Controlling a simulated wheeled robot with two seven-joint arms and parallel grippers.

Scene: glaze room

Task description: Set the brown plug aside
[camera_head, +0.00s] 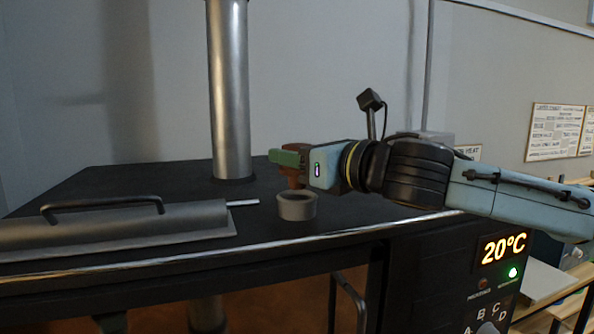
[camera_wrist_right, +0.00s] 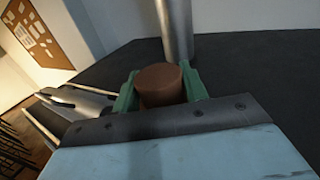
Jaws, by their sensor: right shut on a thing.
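My right gripper (camera_head: 291,160) reaches in from the right, its green fingers shut on the brown plug (camera_head: 293,179). The plug is upright, just above a short grey collar (camera_head: 296,208) on the black kiln top. The collar's mouth shows dark, and the plug's lower end appears clear of its rim. In the right wrist view the round brown top of the plug (camera_wrist_right: 160,84) sits between the two green fingers (camera_wrist_right: 161,90). The collar is hidden there. My left gripper is in neither view.
A metal flue pipe (camera_head: 229,95) rises behind the collar. A grey lid-like cover (camera_head: 110,228) with a black handle (camera_head: 103,205) lies at left on the kiln top (camera_head: 120,180). Bare kiln top lies between cover and pipe.

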